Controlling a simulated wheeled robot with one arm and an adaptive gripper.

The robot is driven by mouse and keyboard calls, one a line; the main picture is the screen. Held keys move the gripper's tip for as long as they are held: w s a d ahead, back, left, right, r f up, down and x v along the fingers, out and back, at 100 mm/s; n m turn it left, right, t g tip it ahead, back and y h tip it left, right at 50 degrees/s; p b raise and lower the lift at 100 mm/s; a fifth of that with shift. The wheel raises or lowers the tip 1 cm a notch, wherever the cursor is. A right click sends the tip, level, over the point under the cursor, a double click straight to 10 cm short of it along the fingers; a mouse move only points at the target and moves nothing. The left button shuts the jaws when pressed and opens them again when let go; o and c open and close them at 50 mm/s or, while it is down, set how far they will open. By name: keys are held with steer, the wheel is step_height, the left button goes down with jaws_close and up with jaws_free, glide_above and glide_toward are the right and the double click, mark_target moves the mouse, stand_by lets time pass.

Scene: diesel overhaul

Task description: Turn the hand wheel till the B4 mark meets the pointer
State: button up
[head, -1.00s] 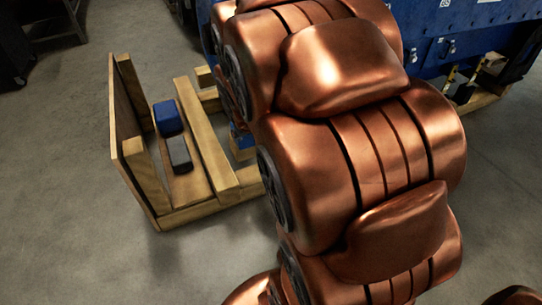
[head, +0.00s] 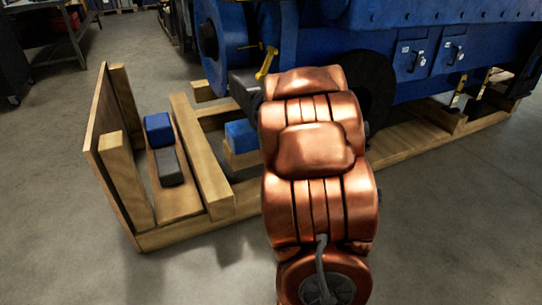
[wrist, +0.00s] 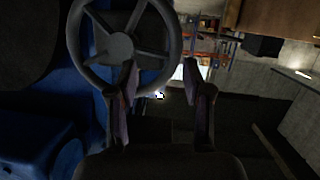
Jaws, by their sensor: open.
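The hand wheel (wrist: 120,46) is a dark grey spoked wheel at the upper left of the wrist view, in front of the blue engine. My gripper (wrist: 161,75) is open and empty between its fingers. Its left finger overlaps the lower right of the wheel rim in the picture; I cannot tell whether it touches. The right finger is clear of the wheel, to its right. I cannot make out a B4 mark or a pointer. In the head view my arm hides the gripper, and I cannot identify the wheel there.
The blue engine (head: 385,45) stands on a wooden skid (head: 405,140). A yellow part (head: 267,62) stands at its near end. A wooden frame (head: 215,170) holds blue (head: 158,128) and grey (head: 169,166) blocks at the left. Open concrete floor (head: 460,220) lies in front.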

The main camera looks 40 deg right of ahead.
steer(key=s+d+f+t+b, duration=0.1)
steer(key=d+f+t+b, duration=0.3)
steer(key=f+b, duration=0.5)
steer(key=shift+a+f+b+x, duration=0.15)
steer(key=shift+b+x, duration=0.55)
steer(key=shift+x, duration=1.15)
steer(key=shift+a+f+b+x, duration=0.1)
steer(key=shift+b+x, duration=0.55)
steer(key=shift+x, duration=1.25)
steer(key=shift+c, duration=0.2)
jaws_close()
